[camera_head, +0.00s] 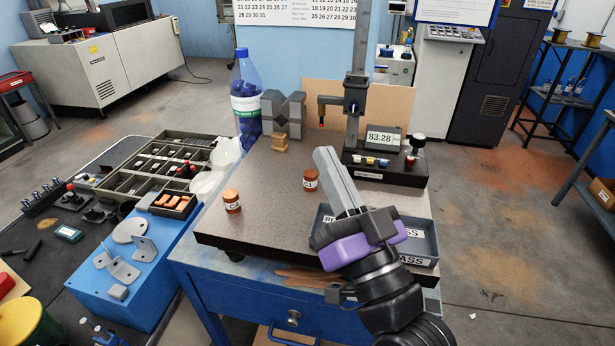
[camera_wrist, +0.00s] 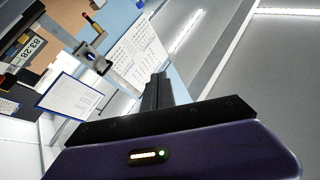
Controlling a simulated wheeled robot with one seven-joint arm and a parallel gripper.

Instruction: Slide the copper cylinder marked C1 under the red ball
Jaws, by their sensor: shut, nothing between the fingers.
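Two copper cylinders stand upright on the granite plate (camera_head: 265,170). One (camera_head: 310,184) is in the middle, left of my fingers; the other (camera_head: 232,205) is near the plate's left edge. Both have white labels, but the digits are too small to tell which is C1. The gauge stand (camera_head: 354,85) carries a probe (camera_head: 322,108) on its side arm, above the back of the plate. The red ball at its tip is too small to make out surely. My gripper (camera_head: 325,155) is shut and empty, over the plate's right part. The wrist view shows the shut fingers (camera_wrist: 156,92) but no cylinder.
A grey tray (camera_head: 425,240) lies behind my wrist at the plate's right front. A digital readout (camera_head: 384,139) sits on the stand's base. Grey V-blocks (camera_head: 292,112), a small brass piece (camera_head: 280,140) and a blue bottle (camera_head: 246,95) stand at the back left. The plate's middle is mostly clear.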

